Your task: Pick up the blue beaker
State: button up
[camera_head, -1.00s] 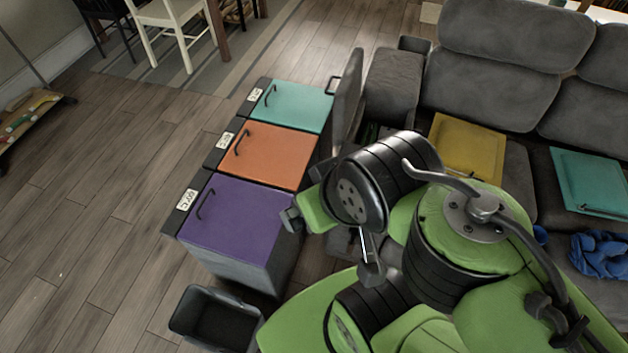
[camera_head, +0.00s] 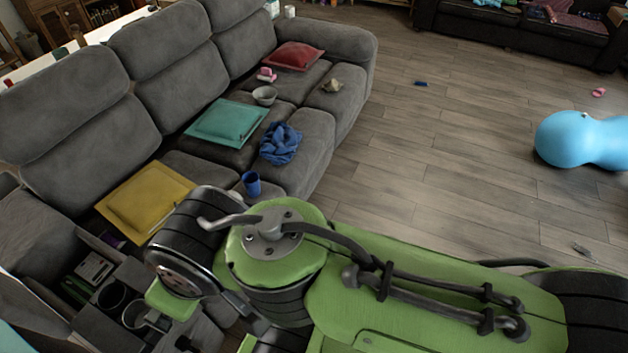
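The blue beaker (camera_head: 251,184) stands upright on the front edge of the grey sofa's seat, beside a crumpled blue cloth (camera_head: 281,144). It is small in the head view, just above my folded arm. My gripper (camera_head: 217,327) is at the bottom left of the head view, partly hidden by my wrist. Its two dark fingers are spread apart, with nothing seen between them. It is well apart from the beaker.
The grey sofa (camera_head: 318,122) holds a yellow folder-like panel (camera_head: 146,200), a teal one (camera_head: 226,122), a bowl (camera_head: 265,95) and a red cushion (camera_head: 293,55). Open wooden floor (camera_head: 420,170) lies right of the sofa. A large light-blue inflatable (camera_head: 580,140) lies far right.

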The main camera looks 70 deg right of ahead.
aim_at(250, 179)
jog(key=z, duration=1.65)
jog(key=i+l+u, duration=0.15)
jog(key=u, duration=0.3)
jog(key=i+l+u, duration=0.4)
jog(key=l+u, duration=0.15)
jog(key=u, duration=0.3)
jog(key=i+l+u, duration=0.15)
jog(key=l+u, duration=0.25)
